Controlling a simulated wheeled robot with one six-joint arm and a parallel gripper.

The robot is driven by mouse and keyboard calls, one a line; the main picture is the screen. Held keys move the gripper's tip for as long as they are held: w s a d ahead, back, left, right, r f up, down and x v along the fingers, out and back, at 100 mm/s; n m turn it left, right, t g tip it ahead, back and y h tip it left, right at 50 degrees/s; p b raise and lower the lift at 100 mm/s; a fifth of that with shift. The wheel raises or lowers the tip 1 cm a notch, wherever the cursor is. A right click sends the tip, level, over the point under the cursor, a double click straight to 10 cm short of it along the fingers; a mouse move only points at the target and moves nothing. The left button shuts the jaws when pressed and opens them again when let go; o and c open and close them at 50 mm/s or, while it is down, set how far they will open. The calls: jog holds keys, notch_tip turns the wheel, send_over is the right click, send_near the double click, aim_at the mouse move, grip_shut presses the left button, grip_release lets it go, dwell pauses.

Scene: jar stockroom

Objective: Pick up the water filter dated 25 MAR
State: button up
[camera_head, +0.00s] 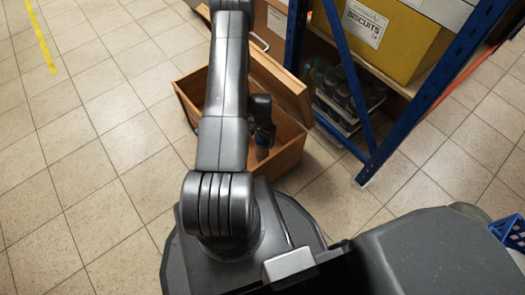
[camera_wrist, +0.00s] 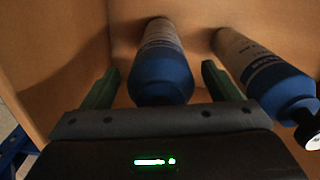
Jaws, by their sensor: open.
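In the wrist view, a cylinder with a white body and blue end (camera_wrist: 163,62), likely a water filter, lies between my gripper's (camera_wrist: 160,70) two green fingers. The fingers are open, one on each side of it, and I cannot tell whether they touch it. A second white and blue cylinder (camera_wrist: 268,70) with a black and white tip lies to the right, outside the fingers. No date is readable on either. In the head view, my arm reaches into an open wooden box (camera_head: 289,158), where part of a blue cylinder (camera_head: 266,136) shows; the arm hides much of the inside.
The box's raised lid (camera_head: 268,80) stands beside a blue-posted shelf rack (camera_head: 350,85). The rack holds a yellow biscuits box (camera_head: 400,45) and a lower tray of jars (camera_head: 345,95). A blue crate (camera_head: 510,232) is at the right edge. Tiled floor on the left is clear.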

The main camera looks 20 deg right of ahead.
grip_shut()
jog(key=shift+r, duration=0.15)
dwell(0.4)
